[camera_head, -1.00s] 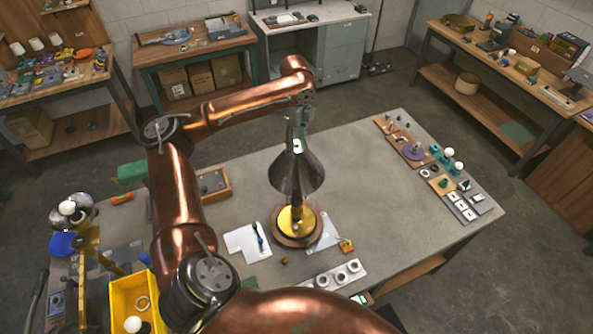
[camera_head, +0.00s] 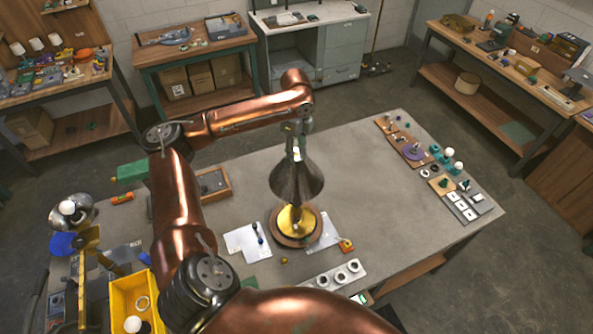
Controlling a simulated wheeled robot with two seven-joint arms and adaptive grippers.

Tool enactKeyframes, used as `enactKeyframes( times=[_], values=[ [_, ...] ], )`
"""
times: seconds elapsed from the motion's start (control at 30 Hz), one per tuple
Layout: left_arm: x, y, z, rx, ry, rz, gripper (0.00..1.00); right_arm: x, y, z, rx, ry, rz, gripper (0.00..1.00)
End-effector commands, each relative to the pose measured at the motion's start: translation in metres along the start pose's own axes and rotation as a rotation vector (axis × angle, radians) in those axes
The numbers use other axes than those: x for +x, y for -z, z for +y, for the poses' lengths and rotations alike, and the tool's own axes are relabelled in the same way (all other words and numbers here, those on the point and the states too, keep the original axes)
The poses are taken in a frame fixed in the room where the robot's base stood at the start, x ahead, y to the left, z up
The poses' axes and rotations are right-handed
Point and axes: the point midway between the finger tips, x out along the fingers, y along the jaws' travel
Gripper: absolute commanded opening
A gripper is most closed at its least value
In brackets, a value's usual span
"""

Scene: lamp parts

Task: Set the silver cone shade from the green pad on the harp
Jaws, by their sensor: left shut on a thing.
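The silver cone shade (camera_head: 297,184) is wide end down, right above the lamp base (camera_head: 299,220), a gold dome on a round wooden foot. My left gripper (camera_head: 296,151) is shut on the shade's narrow top from above. The shade hides the harp and the upper part of the lamp, so I cannot tell whether the shade touches the harp. A small green patch (camera_head: 249,283) shows beside my arm at the table's near side; I cannot tell whether it is the green pad. My right gripper is not in view.
White sheets (camera_head: 243,242) lie left and right of the lamp foot. A grey tray with several round sockets (camera_head: 333,279) is in front. Small parts (camera_head: 447,168) line the table's right side. A yellow bin (camera_head: 124,293) stands at lower left.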

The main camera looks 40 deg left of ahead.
Motion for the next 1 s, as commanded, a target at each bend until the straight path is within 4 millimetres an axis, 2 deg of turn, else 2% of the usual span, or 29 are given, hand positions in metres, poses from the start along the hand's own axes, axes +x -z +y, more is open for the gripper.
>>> enactKeyframes(
  times=[0.47,1.0],
  values=[
    [0.004,0.000,0.000,0.000,0.001,0.000,0.00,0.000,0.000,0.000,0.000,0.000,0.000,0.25],
    [0.034,0.000,0.000,0.000,0.000,0.000,0.00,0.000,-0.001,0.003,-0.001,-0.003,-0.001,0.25]
  ],
)
